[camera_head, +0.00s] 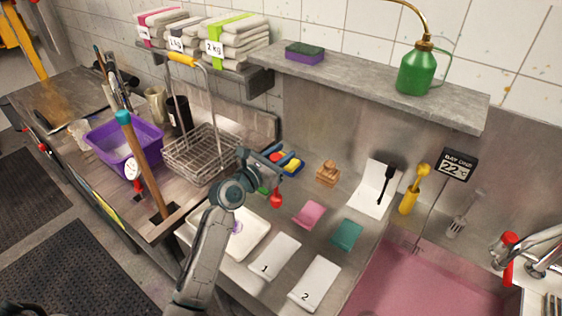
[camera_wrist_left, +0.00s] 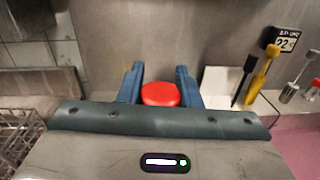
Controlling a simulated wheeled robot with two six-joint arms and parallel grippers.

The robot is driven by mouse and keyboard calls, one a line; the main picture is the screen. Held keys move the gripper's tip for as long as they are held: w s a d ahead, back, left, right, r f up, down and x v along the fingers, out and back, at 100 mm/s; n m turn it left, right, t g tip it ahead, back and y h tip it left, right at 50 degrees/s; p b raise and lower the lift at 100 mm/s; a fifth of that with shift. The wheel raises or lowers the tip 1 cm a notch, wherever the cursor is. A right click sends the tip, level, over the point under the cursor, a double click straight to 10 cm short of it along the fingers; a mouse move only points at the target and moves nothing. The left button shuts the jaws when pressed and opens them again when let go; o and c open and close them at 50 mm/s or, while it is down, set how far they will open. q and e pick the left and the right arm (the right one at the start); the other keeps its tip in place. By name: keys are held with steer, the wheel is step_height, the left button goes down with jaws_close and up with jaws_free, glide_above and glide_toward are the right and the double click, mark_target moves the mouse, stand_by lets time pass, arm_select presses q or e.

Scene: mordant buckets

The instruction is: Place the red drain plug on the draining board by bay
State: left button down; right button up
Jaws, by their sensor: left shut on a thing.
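The red drain plug (camera_head: 276,199) is at my left gripper (camera_head: 273,174). In the left wrist view the plug (camera_wrist_left: 160,94) shows as a round red disc between the two blue fingers, and the gripper (camera_wrist_left: 160,82) is shut on it. In the head view the plug appears over the steel draining board (camera_head: 322,247), left of the pink cloth; its height above the board is hard to judge. My right gripper is not in view.
A pink cloth (camera_head: 309,214), a teal cloth (camera_head: 345,235) and white cloths marked 1 (camera_head: 273,258) and 2 (camera_head: 314,284) lie on the board. The pink-filled sink bay (camera_head: 430,280) is at right. A wire basket (camera_head: 202,155) stands left; a shelf (camera_head: 375,82) runs above.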

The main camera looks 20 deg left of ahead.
arm_select(q)
step_height(320, 180, down, 3)
steer(key=shift+f, duration=0.1)
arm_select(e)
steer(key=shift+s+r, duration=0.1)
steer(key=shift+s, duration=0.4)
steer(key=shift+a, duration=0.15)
arm_select(q)
steer(key=shift+f, duration=0.1)
steer(key=c, duration=1)
jaws_free()
steer(key=shift+s, duration=0.1)
steer(key=shift+c, duration=0.2)
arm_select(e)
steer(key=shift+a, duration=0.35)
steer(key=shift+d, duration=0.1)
